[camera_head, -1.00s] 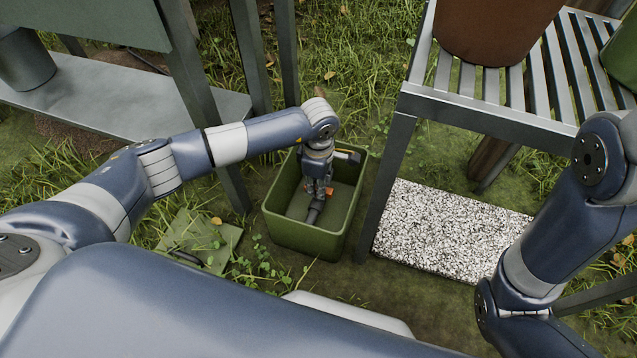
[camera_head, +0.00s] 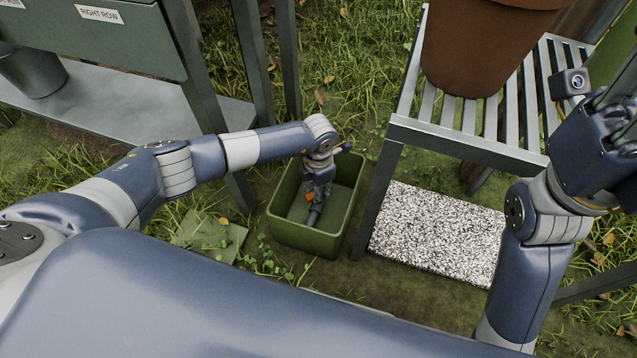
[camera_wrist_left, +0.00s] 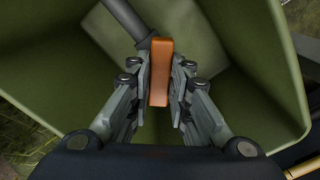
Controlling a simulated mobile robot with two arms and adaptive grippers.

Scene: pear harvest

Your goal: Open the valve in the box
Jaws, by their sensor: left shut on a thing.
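The open green box (camera_head: 306,238) stands on the ground between the bench legs. Inside it a dark pipe (camera_head: 314,216) carries the valve's orange handle (camera_head: 309,197); both also show in the left wrist view, the pipe (camera_wrist_left: 128,20) at upper left and the handle (camera_wrist_left: 160,72) in the middle. My left gripper (camera_head: 316,190) reaches down into the box and is shut on the handle, with a finger on each side of it (camera_wrist_left: 161,100). The handle lies at an angle to the pipe. My right gripper (camera_head: 608,140) is raised at the right, away from the box; its fingertips are unclear.
A slatted bench (camera_head: 480,148) with a brown pot (camera_head: 480,45) stands right of the box. A speckled slab (camera_head: 437,232) lies under it. A flat green plate (camera_head: 207,238) lies left of the box. A grey-green bench (camera_head: 130,112) is at left.

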